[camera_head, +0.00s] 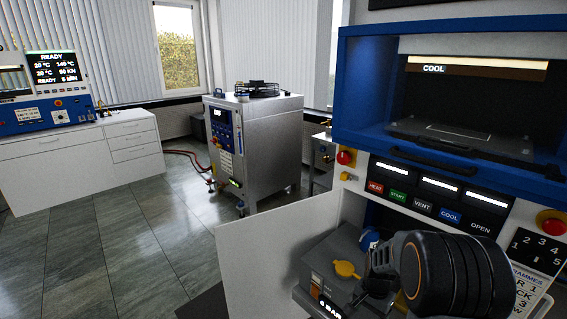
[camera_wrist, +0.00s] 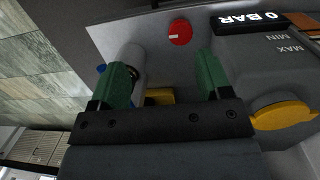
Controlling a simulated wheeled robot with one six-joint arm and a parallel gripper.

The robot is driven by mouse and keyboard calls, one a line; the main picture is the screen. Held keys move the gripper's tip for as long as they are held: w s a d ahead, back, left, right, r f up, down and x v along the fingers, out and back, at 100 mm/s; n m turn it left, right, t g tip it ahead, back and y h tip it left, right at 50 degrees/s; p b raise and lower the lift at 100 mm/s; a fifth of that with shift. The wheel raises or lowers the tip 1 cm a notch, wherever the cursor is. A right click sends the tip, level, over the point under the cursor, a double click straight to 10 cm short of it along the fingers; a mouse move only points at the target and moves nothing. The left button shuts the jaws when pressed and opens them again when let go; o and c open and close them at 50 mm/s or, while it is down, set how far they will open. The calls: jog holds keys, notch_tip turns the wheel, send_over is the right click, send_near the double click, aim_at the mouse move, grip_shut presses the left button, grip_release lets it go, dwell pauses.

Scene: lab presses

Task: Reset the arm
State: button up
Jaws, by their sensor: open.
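My gripper (camera_wrist: 166,70) is open in the wrist view, its two green fingers wide apart with nothing visibly clamped between them. In the head view my dark arm covers the lower right, and the fingers are mostly hidden there. The gripper is over a grey unit (camera_head: 322,256) with a yellow knob (camera_head: 345,270). In the wrist view the yellow knob (camera_wrist: 284,115) is right of the fingers. A red knob (camera_wrist: 180,32) shows beyond the fingertips, and a pale cylinder (camera_wrist: 133,58) is partly behind the left finger.
A blue-framed press (camera_head: 362,95) with a dark open chamber stands above the grey unit. An open white door panel (camera_head: 262,257) is left of the unit. A metal cabinet (camera_head: 272,145) on wheels stands behind, with red hoses. The tiled floor (camera_head: 125,240) at left is clear.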

jog(key=s+a+r+n+t+p, duration=0.1)
jog(key=s+a+r+n+p, duration=0.2)
jog(key=r, duration=0.6)
jog(key=s+a+r+n+t+p, duration=0.2)
jog(key=s+a+r+n+p, duration=0.1)
jog(key=r, duration=0.7)
jog(key=s+a+r+n+t+p, duration=0.1)
jog(key=s+r+p, duration=0.4)
jog(key=r, duration=0.5)
jog(key=s+a+n, duration=0.1)
jog(key=s+n, duration=0.1)
jog(key=shift+a+n+t, duration=0.4)
jog(key=shift+c, duration=0.2)
